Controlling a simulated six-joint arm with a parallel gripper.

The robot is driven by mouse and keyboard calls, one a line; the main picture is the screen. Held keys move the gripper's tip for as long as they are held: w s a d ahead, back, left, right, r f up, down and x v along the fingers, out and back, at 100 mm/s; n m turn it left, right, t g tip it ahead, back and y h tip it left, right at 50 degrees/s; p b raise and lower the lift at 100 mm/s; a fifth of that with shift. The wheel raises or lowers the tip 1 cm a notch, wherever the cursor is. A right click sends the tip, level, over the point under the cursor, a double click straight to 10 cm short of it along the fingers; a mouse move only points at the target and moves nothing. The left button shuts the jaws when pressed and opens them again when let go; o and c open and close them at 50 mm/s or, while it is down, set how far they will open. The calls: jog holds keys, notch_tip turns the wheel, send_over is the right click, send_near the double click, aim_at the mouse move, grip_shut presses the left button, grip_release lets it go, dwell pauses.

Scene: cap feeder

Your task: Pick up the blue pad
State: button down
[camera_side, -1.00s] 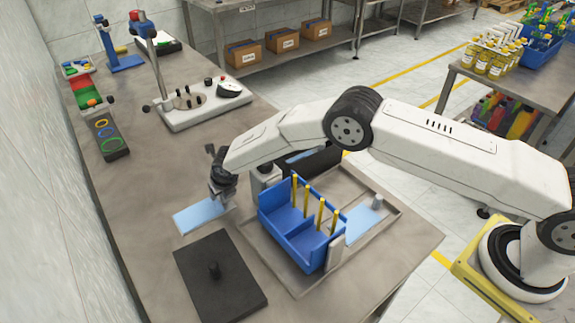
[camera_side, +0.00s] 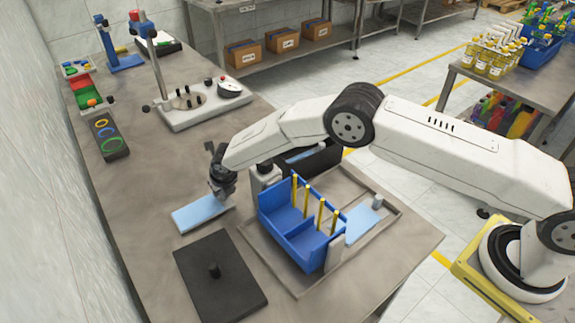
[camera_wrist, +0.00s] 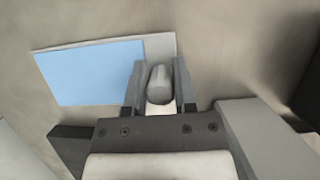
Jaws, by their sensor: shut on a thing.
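The blue pad (camera_side: 197,214) is a flat light-blue plate at the left of the bench. It also shows in the wrist view (camera_wrist: 90,75), with a pale grey strip at its right end and an upright grey knob (camera_wrist: 160,85) there. My gripper (camera_side: 222,193) is at the pad's right end. In the wrist view its two fingers (camera_wrist: 158,78) are shut on the knob, one on each side. The pad lies flat, on or very close to the bench; I cannot tell if there is a gap under it.
A blue bin (camera_side: 285,232) with yellow posts stands just right of my gripper in a grey tray (camera_side: 272,262). A second light-blue pad (camera_side: 362,220) lies in that tray. A dark plate with a knob (camera_side: 222,283) lies in front. Bare bench lies behind the pad.

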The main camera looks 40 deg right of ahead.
jog(key=shift+r, duration=3.1)
